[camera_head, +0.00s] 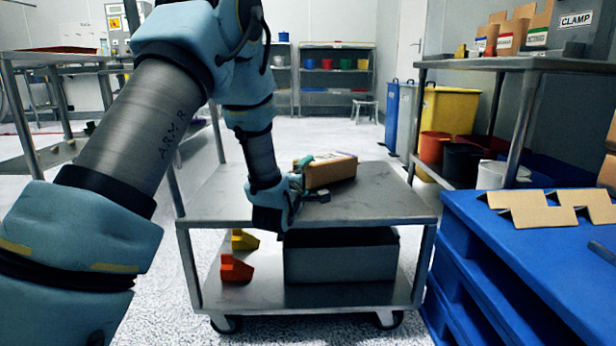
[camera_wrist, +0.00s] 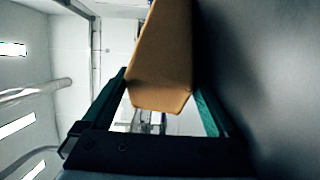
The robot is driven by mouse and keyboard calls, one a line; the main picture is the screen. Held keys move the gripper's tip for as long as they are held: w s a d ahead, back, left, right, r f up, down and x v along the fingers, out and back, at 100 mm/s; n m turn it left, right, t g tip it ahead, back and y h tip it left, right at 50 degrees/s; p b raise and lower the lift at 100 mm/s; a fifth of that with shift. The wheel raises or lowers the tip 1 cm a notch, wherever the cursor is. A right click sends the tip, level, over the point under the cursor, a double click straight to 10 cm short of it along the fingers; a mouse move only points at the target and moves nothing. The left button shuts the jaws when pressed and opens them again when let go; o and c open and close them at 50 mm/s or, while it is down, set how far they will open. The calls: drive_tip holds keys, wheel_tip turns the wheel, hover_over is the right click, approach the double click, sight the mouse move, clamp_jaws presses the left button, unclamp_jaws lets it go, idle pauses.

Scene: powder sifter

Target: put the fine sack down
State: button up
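A tan sack (camera_head: 331,172), which I take to be the fine sack, is at the top deck of the steel cart (camera_head: 385,208). It appears to rest on the deck, but its underside is not clear to see. My gripper (camera_head: 312,178) reaches in level from the left, low over the deck, at the sack's left end. In the wrist view the sack (camera_wrist: 163,60) lies between the green fingers of my gripper (camera_wrist: 160,82), with a fingertip close against each side. The gripper looks shut on it. Any label on the sack is not readable.
A grey bin (camera_head: 340,262) and orange and yellow scoop-like pieces (camera_head: 236,268) sit on the cart's lower shelf. A blue pallet-like stand (camera_head: 480,240) with tan pieces is close on the right. A steel table (camera_head: 535,64) stands behind it. The deck's right part is clear.

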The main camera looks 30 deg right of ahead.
drive_tip(key=shift+r, duration=0.2)
drive_tip(key=p+v, duration=0.1)
drive_tip(key=v, duration=0.3)
drive_tip(key=p+v, duration=0.1)
drive_tip(key=v, duration=0.3)
drive_tip(key=r+p+v, duration=0.1)
drive_tip(key=p+v, duration=0.1)
drive_tip(key=v, duration=0.2)
